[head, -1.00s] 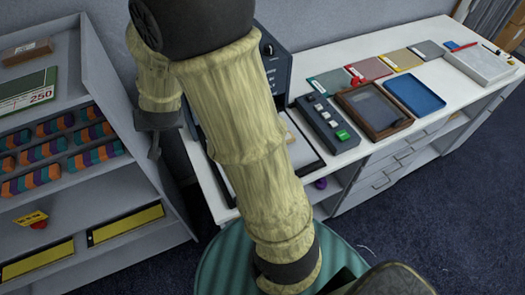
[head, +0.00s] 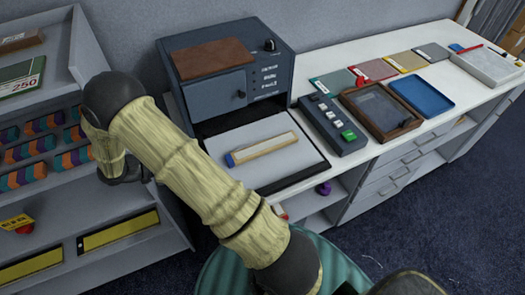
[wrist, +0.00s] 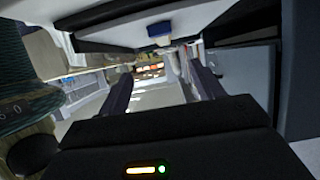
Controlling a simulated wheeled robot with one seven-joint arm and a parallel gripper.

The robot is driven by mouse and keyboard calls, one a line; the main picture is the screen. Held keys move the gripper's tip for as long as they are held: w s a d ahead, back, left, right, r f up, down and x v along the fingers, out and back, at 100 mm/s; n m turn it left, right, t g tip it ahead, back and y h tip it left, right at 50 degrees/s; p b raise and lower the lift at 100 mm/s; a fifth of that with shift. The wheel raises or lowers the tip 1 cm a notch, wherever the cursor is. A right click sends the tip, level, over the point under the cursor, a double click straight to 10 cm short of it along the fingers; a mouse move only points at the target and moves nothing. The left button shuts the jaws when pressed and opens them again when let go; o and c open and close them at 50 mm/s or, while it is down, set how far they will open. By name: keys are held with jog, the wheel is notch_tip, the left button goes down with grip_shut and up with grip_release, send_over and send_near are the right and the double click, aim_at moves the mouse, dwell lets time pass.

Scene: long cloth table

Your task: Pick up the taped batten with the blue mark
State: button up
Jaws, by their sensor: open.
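A pale, flat batten (head: 266,147) with a blue left end lies slantwise on a light sheet in the dark-edged tray of the blue-grey machine (head: 225,85). In the wrist view a small blue block (wrist: 159,29) shows near the top; it may be the batten's blue end, but I cannot tell for sure. My gripper (wrist: 162,86) shows in the wrist view with its two dark fingers spread apart and nothing between them. In the head view my arm crosses the left side, to the left of the batten, and the fingers cannot be made out there.
A shelf unit with striped rolls (head: 40,155) and yellow strips (head: 118,231) stands at the left. Right of the machine are a button box (head: 330,124), a brown-framed tray (head: 378,110) and a blue tray (head: 421,95). Drawers lie below the white top.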

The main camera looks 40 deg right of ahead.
jog(key=shift+s, duration=0.1)
jog(key=p, duration=0.3)
send_near(241, 155)
jog(key=x, duration=0.3)
jog(key=shift+s+d, duration=0.3)
jog(key=shift+d, duration=0.1)
jog(key=shift+d+f, duration=0.2)
jog(key=shift+f, duration=0.05)
jog(key=p+x, duration=0.2)
jog(key=x, duration=0.2)
jog(key=shift+w+d, duration=0.15)
jog(key=shift+d, duration=0.05)
jog(key=shift+d+f, duration=0.25)
jog(key=shift+d, duration=0.15)
jog(key=shift+c, duration=0.5)
